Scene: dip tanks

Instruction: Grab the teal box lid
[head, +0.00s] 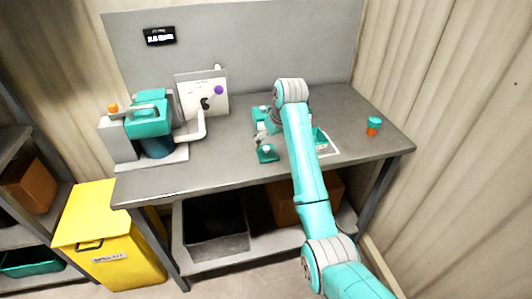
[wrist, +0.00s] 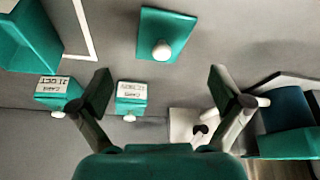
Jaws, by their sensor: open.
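The teal box lid (wrist: 180,22) is a flat teal plate with a white round knob. In the wrist view it lies on the grey bench at the top middle, beyond my fingertips. In the head view the lid (head: 267,157) lies near the bench's front edge, left of my arm. My gripper (wrist: 162,85) is open, its fingers spread wide with nothing held between them. It is apart from the lid. The teal open box (wrist: 28,38) is at the upper left of the wrist view. In the head view the box (head: 321,142) is partly hidden by my arm.
Two small labelled teal containers (wrist: 58,90) (wrist: 131,97) with white knobs stand near my left finger. An orange-and-teal jar (head: 374,126) stands right. A yellow bin (head: 108,236) stands below.

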